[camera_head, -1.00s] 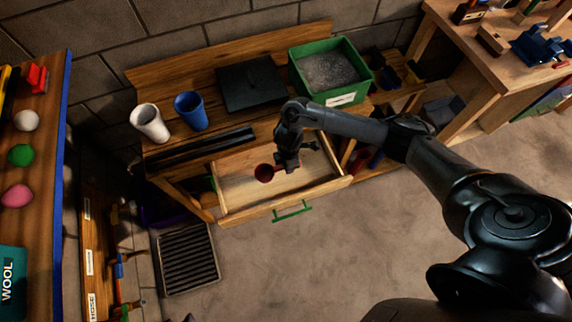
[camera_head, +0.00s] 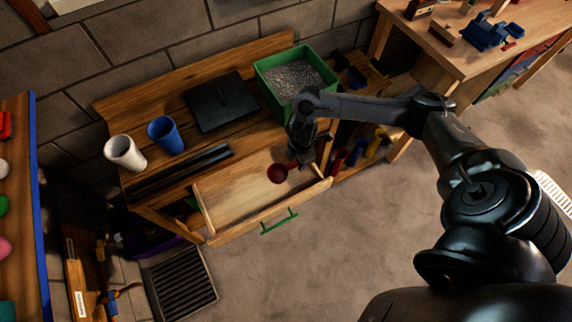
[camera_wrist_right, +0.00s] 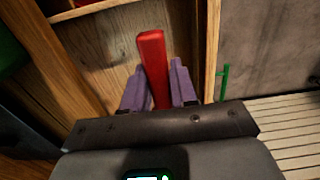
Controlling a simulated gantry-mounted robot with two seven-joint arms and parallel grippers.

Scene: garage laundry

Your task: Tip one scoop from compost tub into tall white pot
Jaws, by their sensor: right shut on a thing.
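My right gripper (camera_head: 299,161) is shut on the handle of a red scoop (camera_head: 277,173) over the open drawer (camera_head: 240,187). The right wrist view shows the red scoop handle (camera_wrist_right: 153,62) between two purple fingers; the bowl is not clear there. A green tub (camera_head: 274,99) of grey granular material stands on the bench behind the gripper; its label is hidden by my arm. The tall white pot (camera_head: 124,153) stands upright at the bench's left end. My left gripper is out of view.
A blue pot (camera_head: 165,135) stands right of the white pot. A flat black thing (camera_head: 221,101) lies between it and the tub. Dark bars (camera_head: 180,172) lie along the bench front. The drawer sticks out with a green handle (camera_head: 279,221). Floor in front is clear.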

